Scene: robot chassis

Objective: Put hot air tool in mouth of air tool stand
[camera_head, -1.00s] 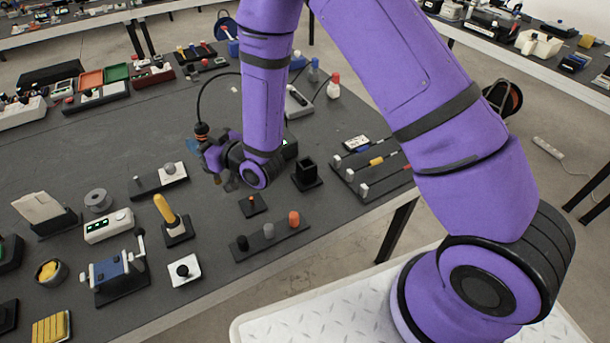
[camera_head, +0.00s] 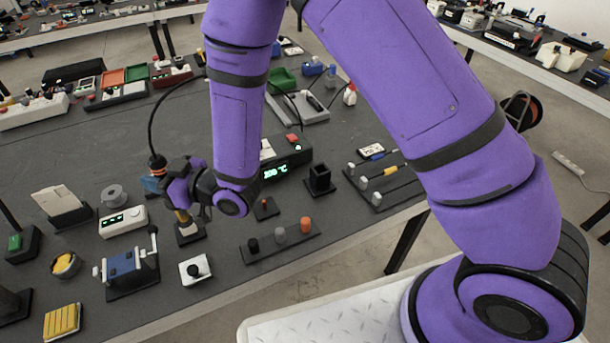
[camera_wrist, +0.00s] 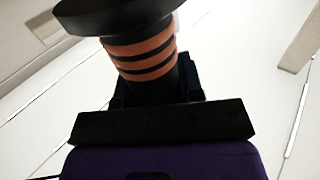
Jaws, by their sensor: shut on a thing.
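The hot air tool (camera_head: 156,163) is in my gripper (camera_head: 170,182), with its dark, orange-banded end up and a black cable rising from it. In the wrist view the hot air tool (camera_wrist: 140,55) is a black cylinder with orange bands and a wide black end, held between the jaws. Its lower end is hidden in the head view. A black block with a square open top (camera_head: 320,180), which looks like the air tool stand, is to the right of my gripper, well apart from it.
A black station with a green temperature display (camera_head: 280,168) stands behind and between them. A yellow-handled item (camera_head: 186,226) on a black base is just below my gripper in the picture. A white meter (camera_head: 123,221) and a blue vise (camera_head: 128,268) are to the left.

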